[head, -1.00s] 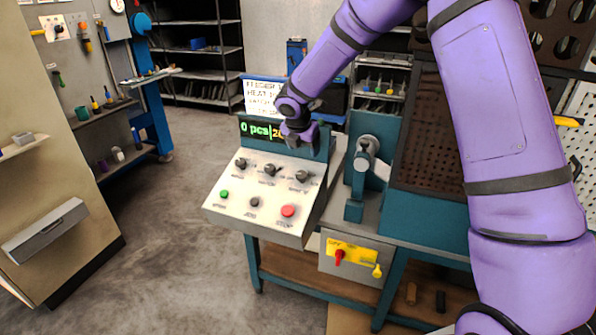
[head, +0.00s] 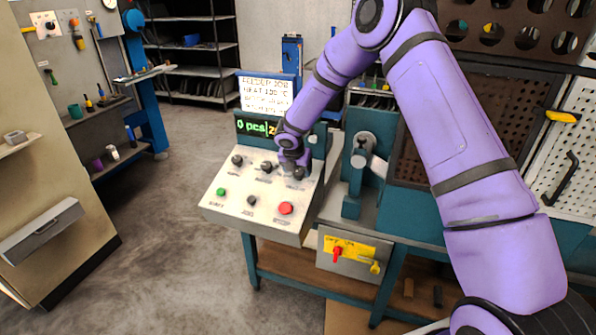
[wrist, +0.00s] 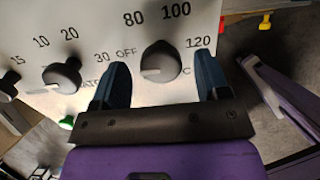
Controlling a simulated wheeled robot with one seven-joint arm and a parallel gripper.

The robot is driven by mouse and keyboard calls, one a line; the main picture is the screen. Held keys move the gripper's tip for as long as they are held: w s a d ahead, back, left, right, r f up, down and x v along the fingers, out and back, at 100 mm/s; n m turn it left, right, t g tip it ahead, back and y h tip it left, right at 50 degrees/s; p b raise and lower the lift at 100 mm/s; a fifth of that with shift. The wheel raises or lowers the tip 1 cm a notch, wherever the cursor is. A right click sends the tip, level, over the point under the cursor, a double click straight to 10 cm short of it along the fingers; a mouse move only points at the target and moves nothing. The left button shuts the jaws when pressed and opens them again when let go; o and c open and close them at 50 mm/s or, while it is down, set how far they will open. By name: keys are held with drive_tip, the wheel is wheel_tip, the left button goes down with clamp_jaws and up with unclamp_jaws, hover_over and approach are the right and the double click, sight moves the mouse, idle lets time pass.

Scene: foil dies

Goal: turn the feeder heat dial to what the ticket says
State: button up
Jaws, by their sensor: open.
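The heat dial (wrist: 160,54) is a dark round knob in the wrist view, with OFF, 80, 100, 120 and C printed around it. A pale mark on its face points left, toward the OFF side. My gripper (wrist: 160,72) is open, with one finger on each side of the dial; I cannot tell whether they touch it. In the head view my gripper (head: 296,168) is over the right-hand knob of the sloped panel (head: 232,205) and mostly hides it. The ticket (head: 265,93) stands behind the display; its heading and a heat line show, but the figure is too blurred to read surely.
Left of the heat dial is a second knob (wrist: 62,76) marked 10, 20, 30. The panel also has a green button (head: 221,191), a black button (head: 252,200) and a red button (head: 286,208). A grey lever (head: 366,150) stands right of the panel.

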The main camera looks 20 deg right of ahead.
drive_tip(key=shift+w+d+f, duration=0.1)
drive_tip(key=shift+w+f, duration=0.05)
drive_tip(key=shift+f, duration=0.3)
drive_tip(key=c, duration=0.9)
